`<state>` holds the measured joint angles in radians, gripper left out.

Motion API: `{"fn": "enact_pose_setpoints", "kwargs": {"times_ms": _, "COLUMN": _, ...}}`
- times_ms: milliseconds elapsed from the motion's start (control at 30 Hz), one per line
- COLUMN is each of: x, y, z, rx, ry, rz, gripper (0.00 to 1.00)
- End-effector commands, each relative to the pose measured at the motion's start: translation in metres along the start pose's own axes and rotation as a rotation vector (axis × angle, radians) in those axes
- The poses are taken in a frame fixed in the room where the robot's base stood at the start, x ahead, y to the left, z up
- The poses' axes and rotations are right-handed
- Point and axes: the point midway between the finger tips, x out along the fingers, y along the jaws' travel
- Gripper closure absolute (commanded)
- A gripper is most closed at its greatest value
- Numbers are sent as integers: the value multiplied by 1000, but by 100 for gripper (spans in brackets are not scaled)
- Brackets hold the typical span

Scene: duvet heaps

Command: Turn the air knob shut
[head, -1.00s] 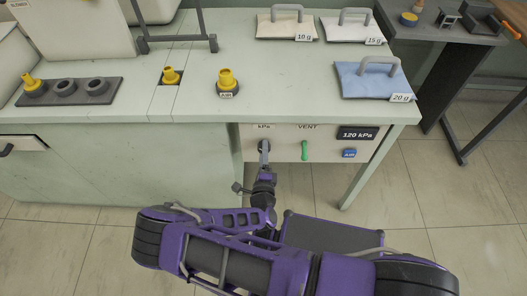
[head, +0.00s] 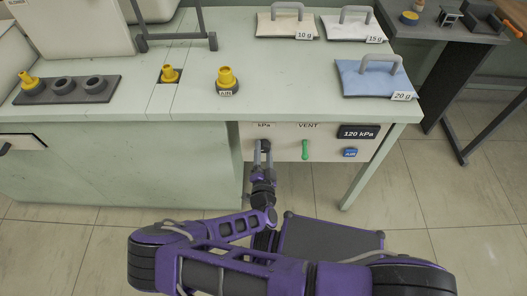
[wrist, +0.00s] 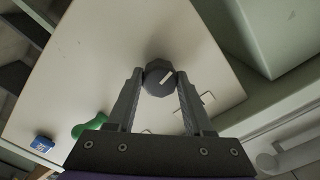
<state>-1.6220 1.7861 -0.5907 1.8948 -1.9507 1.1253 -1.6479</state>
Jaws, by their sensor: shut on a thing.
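The knob (wrist: 159,77) is a dark, faceted dial with a pale pointer line. It sits on the white front panel (head: 283,149) under the bench top, below the "kPa" label. In the wrist view, my gripper (wrist: 160,80) has one finger on each side of the knob and is shut on it. In the head view, my gripper (head: 263,150) reaches up to the panel and mostly hides the knob. The dark display (head: 358,132) reads 120 kPa. The blue AIR tag (head: 350,153) is below it.
A green vent lever (head: 305,150) is right of the knob. A yellow fitting labelled AIR (head: 227,79) stands on the bench top (head: 130,110). Several handled pads, including the blue 20 g one (head: 372,80), lie at the right.

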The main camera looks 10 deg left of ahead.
Motion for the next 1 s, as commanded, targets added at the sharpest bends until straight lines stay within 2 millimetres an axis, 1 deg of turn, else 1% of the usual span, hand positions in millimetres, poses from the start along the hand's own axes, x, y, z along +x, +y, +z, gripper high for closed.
{"fn": "enact_pose_setpoints", "kwargs": {"times_ms": 33, "x": -1, "y": 4, "z": -1, "rx": -43, "ry": 2, "rz": 6, "gripper": 100}}
{"fn": "enact_pose_setpoints", "kwargs": {"times_ms": 200, "x": -1, "y": 4, "z": -1, "rx": -174, "ry": 2, "rz": 6, "gripper": 100}}
{"fn": "enact_pose_setpoints", "kwargs": {"times_ms": 400, "x": -1, "y": 3, "z": -2, "rx": -285, "ry": 2, "rz": 7, "gripper": 100}}
{"fn": "enact_pose_setpoints", "kwargs": {"times_ms": 633, "x": -1, "y": 3, "z": -2, "rx": -354, "ry": 3, "rz": 6, "gripper": 100}}
{"fn": "enact_pose_setpoints", "kwargs": {"times_ms": 1000, "x": -1, "y": 3, "z": -3, "rx": -375, "ry": 3, "rz": 6, "gripper": 100}}
